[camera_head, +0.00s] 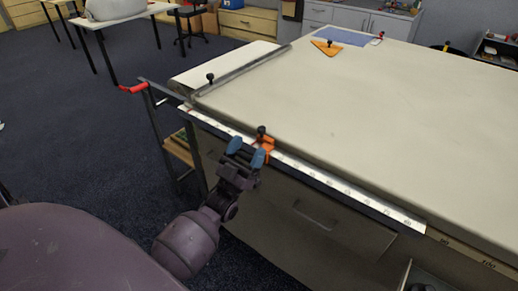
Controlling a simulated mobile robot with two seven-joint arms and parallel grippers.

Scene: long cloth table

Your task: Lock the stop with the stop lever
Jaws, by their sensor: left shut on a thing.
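The orange stop (268,143) with a black knob (262,130) on top sits on the white ruler rail (325,180) along the table's near edge. My left gripper (247,151) is at the stop's near left side, its two blue-tipped fingers reaching up to it. It is shut on a small dark part there, which looks like the stop lever; the fingers mostly hide it, so its angle cannot be told. My right gripper is not in view.
The long cloth table (380,120) is mostly bare. A metal bar (240,70) with a black knob lies across its left end. An orange triangle (326,47) and a blue sheet (342,36) lie at the far end. A red-handled frame (133,88) stands at the left corner.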

